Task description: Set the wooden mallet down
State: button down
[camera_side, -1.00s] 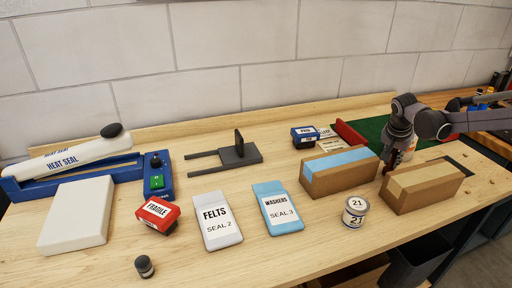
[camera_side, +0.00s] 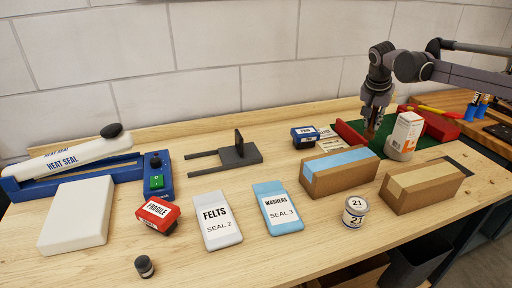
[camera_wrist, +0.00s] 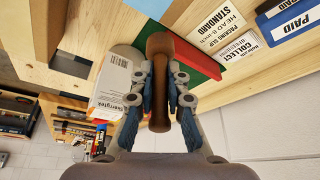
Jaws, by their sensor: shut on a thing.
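In the side view only a small brown part of the mallet (camera_side: 372,127) shows below the fingers. I cannot tell from these frames whether its lower end touches the mat.
A white box (camera_side: 406,131) and a pale rounded thing stand right of my gripper. A red bar (camera_side: 349,133) lies left of it. Two cartons, blue-taped (camera_side: 340,172) and tan-taped (camera_side: 422,185), stand in front. Blue PAID stamp box (camera_side: 305,136) is further left.

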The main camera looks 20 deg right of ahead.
jog(key=shift+w+a+f, duration=1.2)
jog(key=shift+a+f, duration=0.6)
jog(key=shift+a, duration=0.3)
jog(key=shift+w+a+f, duration=1.25)
jog(key=shift+a+f, duration=0.55)
jog(key=shift+a, duration=0.3)
jog(key=shift+w+a+f, duration=1.2)
jog(key=shift+a+f, duration=0.6)
jog(key=shift+a, duration=0.3)
jog(key=shift+f, duration=0.1)
jog(key=c, duration=1.3)
grip_release()
jog(key=shift+c, duration=0.2)
